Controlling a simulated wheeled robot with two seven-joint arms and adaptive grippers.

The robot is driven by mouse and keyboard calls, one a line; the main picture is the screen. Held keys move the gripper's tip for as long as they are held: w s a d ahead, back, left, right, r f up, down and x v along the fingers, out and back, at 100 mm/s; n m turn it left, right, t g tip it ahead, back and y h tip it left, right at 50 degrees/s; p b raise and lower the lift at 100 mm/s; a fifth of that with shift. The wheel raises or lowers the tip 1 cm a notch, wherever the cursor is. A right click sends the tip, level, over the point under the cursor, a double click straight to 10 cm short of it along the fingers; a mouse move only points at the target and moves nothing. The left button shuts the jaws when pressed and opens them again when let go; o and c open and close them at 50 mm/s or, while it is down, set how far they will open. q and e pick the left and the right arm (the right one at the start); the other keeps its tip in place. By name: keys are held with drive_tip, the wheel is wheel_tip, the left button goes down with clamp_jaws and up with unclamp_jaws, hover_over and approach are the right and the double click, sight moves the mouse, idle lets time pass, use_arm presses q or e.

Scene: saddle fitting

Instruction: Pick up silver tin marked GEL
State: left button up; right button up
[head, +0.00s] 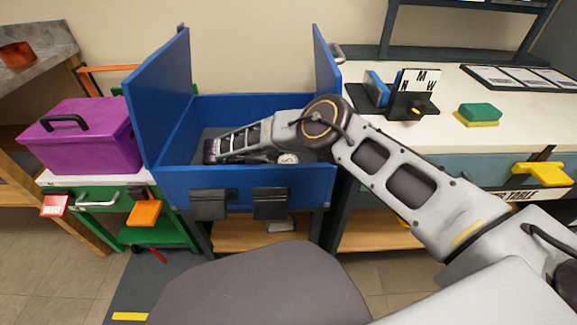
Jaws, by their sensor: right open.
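A small round pale thing (287,158) lies inside the open blue chest, near its front wall. It may be the silver tin, but it is too small to read any GEL mark. My right arm comes in from the right and bends over the chest, with its forearm reaching down to the left inside. My right gripper (264,158) is low in the chest, just left of the round thing, and mostly hidden by the forearm and front wall. Its jaws are open. I cannot tell whether it touches the round thing. My left gripper is not in view.
The blue chest (245,185) has raised lid panels on its left and right. A purple box (85,140) stands on the green cart at left. The white table at right holds a black letter rack (405,103) and a green-yellow sponge (478,114).

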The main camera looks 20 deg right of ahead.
drive_tip(key=shift+c, duration=1)
drive_tip(key=c, duration=0.7)
drive_tip(key=shift+c, duration=1.4)
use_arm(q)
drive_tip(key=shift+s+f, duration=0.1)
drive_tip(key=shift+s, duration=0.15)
use_arm(e)
drive_tip(key=shift+r, duration=0.15)
